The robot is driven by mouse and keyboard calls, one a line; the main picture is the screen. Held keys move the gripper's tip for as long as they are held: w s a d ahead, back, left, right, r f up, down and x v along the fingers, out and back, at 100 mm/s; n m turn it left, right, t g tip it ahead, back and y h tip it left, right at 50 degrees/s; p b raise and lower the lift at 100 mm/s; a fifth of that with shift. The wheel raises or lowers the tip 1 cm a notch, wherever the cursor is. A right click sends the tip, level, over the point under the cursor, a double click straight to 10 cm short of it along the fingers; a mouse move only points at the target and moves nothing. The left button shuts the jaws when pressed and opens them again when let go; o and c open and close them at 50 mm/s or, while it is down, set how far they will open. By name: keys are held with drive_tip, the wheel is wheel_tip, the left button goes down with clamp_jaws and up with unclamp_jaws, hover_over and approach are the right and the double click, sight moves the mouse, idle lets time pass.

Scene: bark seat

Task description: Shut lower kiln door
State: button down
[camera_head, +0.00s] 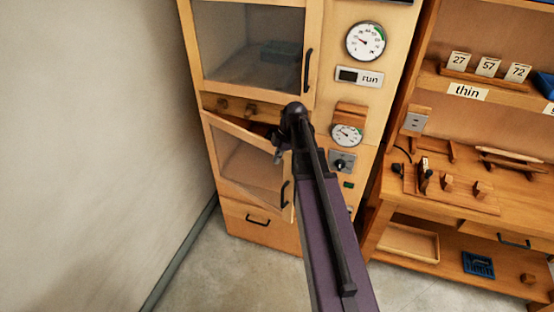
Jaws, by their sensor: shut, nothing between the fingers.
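My gripper (279,156) is shut and empty, at the door's upper right corner. I cannot tell whether it touches the door. My arm hides part of the opening and the panel beside it. The upper kiln door (250,45) is shut.
A drawer (262,217) sits below the lower door. The control panel right of the doors has gauges (365,41) and a knob (341,163). A workbench (470,215) with tools stands at the right. A bare wall (90,130) is at the left, with open floor in front.

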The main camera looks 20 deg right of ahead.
drive_tip(key=shift+a, duration=0.2)
wheel_tip(320, 180, up, 10)
drive_tip(key=p, duration=0.9)
drive_tip(key=shift+s+a+f, duration=0.15)
drive_tip(key=shift+f, duration=0.1)
drive_tip(key=shift+s+f, duration=0.1)
idle(0.7)
drive_tip(key=s+a+f+m+h+b, duration=0.3)
drive_tip(key=s+a+f+m+b, duration=0.6)
drive_tip(key=m, duration=0.8)
drive_tip(key=shift+s+a+f+h, duration=0.4)
drive_tip(key=shift+s+a+f, duration=0.3)
drive_tip(key=shift+s+a, duration=1.5)
